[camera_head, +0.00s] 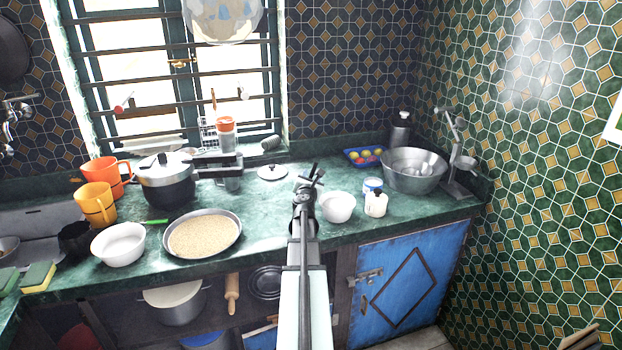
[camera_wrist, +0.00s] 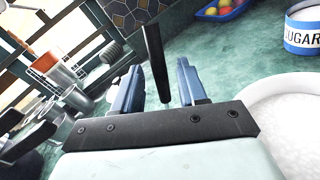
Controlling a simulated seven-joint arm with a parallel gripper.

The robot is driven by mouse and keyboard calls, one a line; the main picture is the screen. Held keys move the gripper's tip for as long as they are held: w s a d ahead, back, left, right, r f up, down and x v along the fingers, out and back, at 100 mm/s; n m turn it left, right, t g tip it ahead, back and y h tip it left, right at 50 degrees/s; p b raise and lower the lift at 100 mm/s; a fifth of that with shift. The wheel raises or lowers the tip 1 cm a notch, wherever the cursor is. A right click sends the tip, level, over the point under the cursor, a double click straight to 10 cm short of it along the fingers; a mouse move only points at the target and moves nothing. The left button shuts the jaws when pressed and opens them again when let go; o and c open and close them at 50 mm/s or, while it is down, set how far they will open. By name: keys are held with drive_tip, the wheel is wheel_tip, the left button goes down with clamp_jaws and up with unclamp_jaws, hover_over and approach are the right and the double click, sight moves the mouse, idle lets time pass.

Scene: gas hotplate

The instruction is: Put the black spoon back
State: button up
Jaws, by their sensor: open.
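A black rod-like handle, which looks like the black spoon's (camera_wrist: 153,48), stands out between my fingers in the wrist view. In the head view a dark stick (camera_head: 315,169) rises at my gripper's end, probably the same handle. My gripper (camera_wrist: 158,75) is open, with one blue finger on each side of the handle. I see a gap on both sides. The spoon's bowl end is hidden. In the head view my gripper (camera_head: 308,185) is above the green counter, just left of a white bowl (camera_head: 337,208).
A sugar jar (camera_wrist: 303,30) and a white jar (camera_head: 376,205) stand right of the bowl. A metal basin (camera_head: 414,172) is farther right. A pan of grain (camera_head: 204,235), a pot (camera_head: 166,180) and a metal cup (camera_head: 230,178) are left. A pot lid (camera_head: 272,173) lies behind.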

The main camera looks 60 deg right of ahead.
drive_tip(key=shift+r, duration=0.2)
drive_tip(key=v, duration=1.2)
